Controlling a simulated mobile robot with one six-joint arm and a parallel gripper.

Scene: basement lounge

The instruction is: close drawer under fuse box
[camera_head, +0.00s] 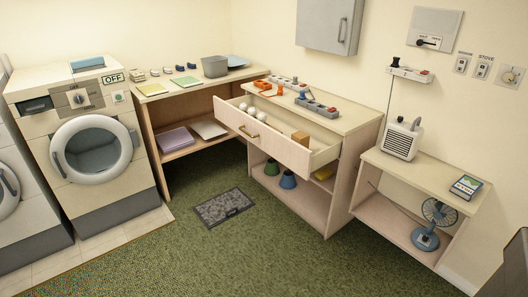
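The drawer (280,146) is pulled well out of the wooden cabinet (347,121). It faces the front left and has a brass-coloured handle (249,132) on its front panel. Inside it lie some small white round things (245,107) and a small brown block (301,137). The grey fuse box (324,24) hangs on the wall above the cabinet, with its door shut. My gripper is not in view.
Green carpet in front of the drawer is clear except for a dark floor mat (223,207). A washer (87,145) and shelf table (153,92) stand left. A low shelf (415,181) with a white heater (401,139) and blue fan (431,224) stands right.

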